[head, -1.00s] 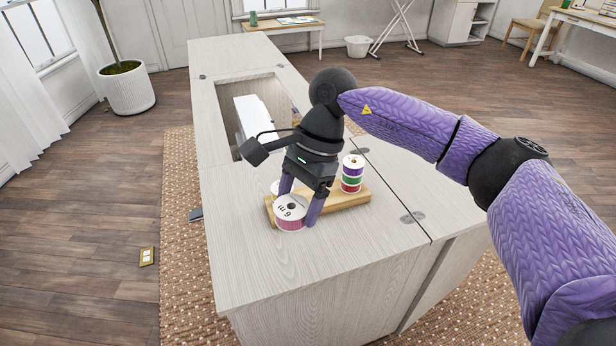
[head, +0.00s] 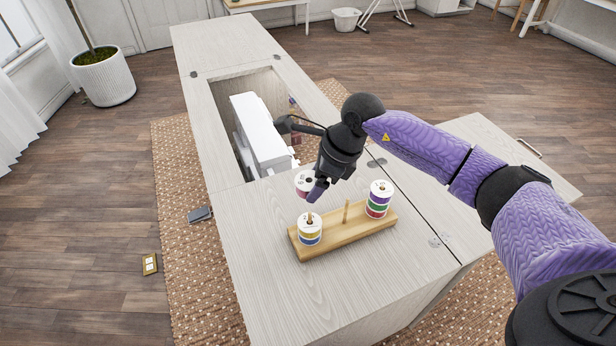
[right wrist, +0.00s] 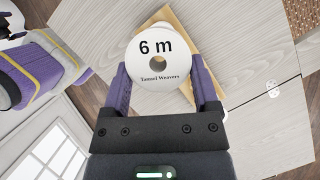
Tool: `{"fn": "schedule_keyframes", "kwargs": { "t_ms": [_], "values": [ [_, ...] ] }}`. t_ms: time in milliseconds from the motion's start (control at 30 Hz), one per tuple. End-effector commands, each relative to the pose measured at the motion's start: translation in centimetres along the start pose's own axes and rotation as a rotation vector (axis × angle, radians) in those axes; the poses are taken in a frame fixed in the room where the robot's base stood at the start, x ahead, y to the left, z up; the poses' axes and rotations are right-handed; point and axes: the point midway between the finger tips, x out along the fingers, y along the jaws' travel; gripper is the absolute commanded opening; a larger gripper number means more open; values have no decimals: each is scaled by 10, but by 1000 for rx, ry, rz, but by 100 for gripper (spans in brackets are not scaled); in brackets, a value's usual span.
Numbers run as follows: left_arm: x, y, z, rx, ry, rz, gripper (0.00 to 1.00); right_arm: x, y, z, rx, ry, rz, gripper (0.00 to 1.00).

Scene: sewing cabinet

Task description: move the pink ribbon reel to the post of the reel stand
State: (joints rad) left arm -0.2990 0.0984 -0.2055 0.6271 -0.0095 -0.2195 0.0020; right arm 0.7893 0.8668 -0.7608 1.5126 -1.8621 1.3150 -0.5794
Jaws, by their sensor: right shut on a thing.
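My right gripper (head: 316,188) is shut on the pink ribbon reel (head: 304,183), which shows behind and left of the fingers in the head view. In the right wrist view the reel's white face (right wrist: 158,72), marked "6 m", sits between the two fingers (right wrist: 163,90). The wooden reel stand (head: 335,234) stands on the cabinet top, nearer the camera than the held reel. Its bare middle post (head: 346,211) is between a yellow and blue reel stack (head: 310,229) and a purple, green and red stack (head: 379,199). My left gripper is not in view.
The cabinet top (head: 280,280) is clear in front and left of the stand. Behind the held reel is an opening with a white sewing machine (head: 258,128). A hinged leaf (head: 500,165) extends at right. Small items lie on the rug and floor at left.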

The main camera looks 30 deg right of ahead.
Motion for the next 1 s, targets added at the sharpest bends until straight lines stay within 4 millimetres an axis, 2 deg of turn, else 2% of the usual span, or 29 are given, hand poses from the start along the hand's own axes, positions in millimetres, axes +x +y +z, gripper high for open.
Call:
{"fn": "schedule_keyframes", "kwargs": {
  "t_ms": [400, 533, 1000],
  "values": [
    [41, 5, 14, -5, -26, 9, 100, 51, 1, -21, -2, 3, 5, 21],
    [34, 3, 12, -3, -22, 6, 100, 44, 0, -18, -4, 1, 2, 21],
    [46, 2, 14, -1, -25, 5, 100, 57, 0, -24, -4, 1, 3, 21]
  ]
}}
